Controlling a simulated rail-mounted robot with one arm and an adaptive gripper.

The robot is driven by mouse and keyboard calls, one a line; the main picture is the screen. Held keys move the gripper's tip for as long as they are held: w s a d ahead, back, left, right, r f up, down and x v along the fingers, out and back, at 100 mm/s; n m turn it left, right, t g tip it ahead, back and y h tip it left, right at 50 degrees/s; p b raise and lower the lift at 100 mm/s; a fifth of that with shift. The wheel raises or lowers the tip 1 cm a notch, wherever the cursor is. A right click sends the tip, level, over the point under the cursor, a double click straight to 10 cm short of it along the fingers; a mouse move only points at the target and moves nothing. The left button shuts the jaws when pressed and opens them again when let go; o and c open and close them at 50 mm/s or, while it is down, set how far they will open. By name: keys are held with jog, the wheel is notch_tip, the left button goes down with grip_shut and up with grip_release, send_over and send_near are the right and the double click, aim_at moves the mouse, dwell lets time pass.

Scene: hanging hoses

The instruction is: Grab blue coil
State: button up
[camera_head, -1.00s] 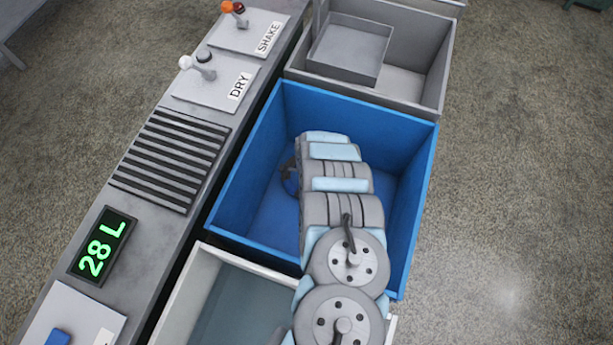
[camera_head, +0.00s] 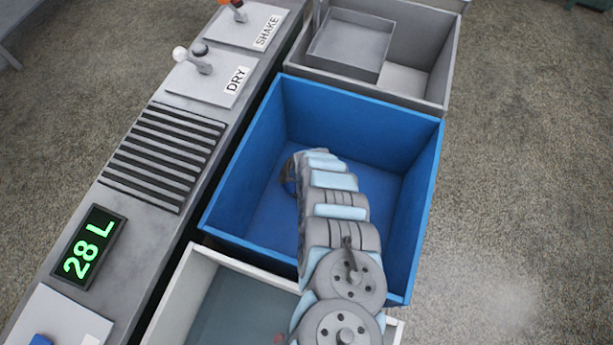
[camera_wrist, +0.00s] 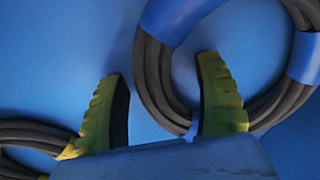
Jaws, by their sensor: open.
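The blue coil, a ring of dark hose with blue bands (camera_wrist: 178,14), fills the upper right of the wrist view. My gripper (camera_wrist: 162,68) is open, with green ribbed fingers. In the picture, its right finger overlaps the open middle of the ring and its left finger lies outside, so the ring's left side shows between them. I cannot tell the depth gap or any contact. In the head view my arm reaches into the blue bin (camera_head: 240,185) and hides the gripper. A small dark and blue piece (camera_head: 290,174) shows beside the arm there.
A second dark coil (camera_wrist: 30,135) lies at the lower left of the wrist view. The bin's walls surround my arm. A grey bin (camera_head: 420,75) stands behind and a pale tank (camera_head: 185,290) in front. A console with a DRY lever (camera_head: 195,60) runs along the left.

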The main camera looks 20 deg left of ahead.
jog(key=shift+w+r, duration=0.1)
jog(key=shift+c, duration=1.3)
grip_shut()
jog(key=shift+r+p, duration=0.95)
jog(key=shift+r, duration=0.7)
jog(key=shift+s+r, duration=0.2)
jog(key=shift+r, duration=0.15)
jog(key=s+d+r+p, duration=0.2)
jog(key=s+r+p, duration=0.7)
jog(key=s+p, duration=0.2)
jog(key=shift+s+d, duration=0.35)
jog(key=shift+s, duration=0.75)
